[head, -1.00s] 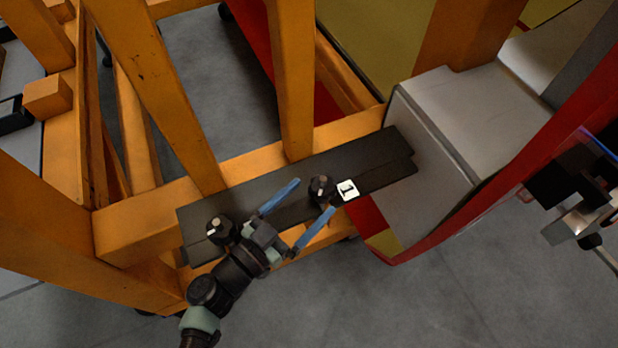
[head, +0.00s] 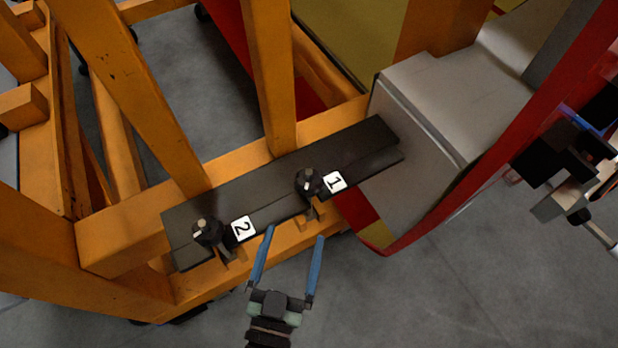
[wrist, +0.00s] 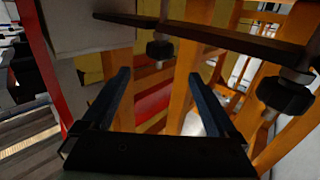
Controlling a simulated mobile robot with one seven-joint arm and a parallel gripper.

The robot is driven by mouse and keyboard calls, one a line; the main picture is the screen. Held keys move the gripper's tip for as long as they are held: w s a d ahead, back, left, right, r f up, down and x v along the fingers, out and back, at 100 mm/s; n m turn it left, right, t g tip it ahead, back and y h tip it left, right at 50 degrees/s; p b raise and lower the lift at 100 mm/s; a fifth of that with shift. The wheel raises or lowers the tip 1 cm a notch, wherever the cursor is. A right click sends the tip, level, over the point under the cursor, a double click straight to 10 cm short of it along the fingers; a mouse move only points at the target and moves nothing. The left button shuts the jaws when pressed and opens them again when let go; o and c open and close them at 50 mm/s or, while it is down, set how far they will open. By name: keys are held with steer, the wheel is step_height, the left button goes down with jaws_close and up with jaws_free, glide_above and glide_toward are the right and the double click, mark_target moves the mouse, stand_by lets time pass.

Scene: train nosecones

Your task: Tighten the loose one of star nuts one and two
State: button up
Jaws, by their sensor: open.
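Star nut one (head: 308,181) is a black knob on the dark plate (head: 275,190), beside the label "1" (head: 334,181). Star nut two (head: 208,231) is a similar knob farther left, beside the label "2" (head: 243,228). I cannot tell by looking which is loose. My gripper (head: 295,236) is open and empty, its blue fingers below the plate and pointing up toward star nut one, apart from it. In the wrist view my gripper (wrist: 158,74) points toward star nut one (wrist: 160,49) at the top middle; star nut two (wrist: 285,95) is at the right.
An orange frame (head: 125,235) carries the plate, with upright posts behind it. A grey nosecone part (head: 440,110) with a red edge stands at the right end. A black fixture (head: 550,160) is at the far right. Open grey floor lies below the frame.

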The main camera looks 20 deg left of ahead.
mark_target(306, 193)
steer(key=w+p, duration=0.1)
steer(key=w, duration=0.3)
steer(key=w+a+p, duration=0.1)
steer(key=w, duration=0.3)
steer(key=w+a+p, duration=0.1)
steer(key=w, duration=0.3)
steer(key=shift+w+a, duration=0.15)
steer(key=shift+w, duration=0.15)
steer(key=c, duration=1.4)
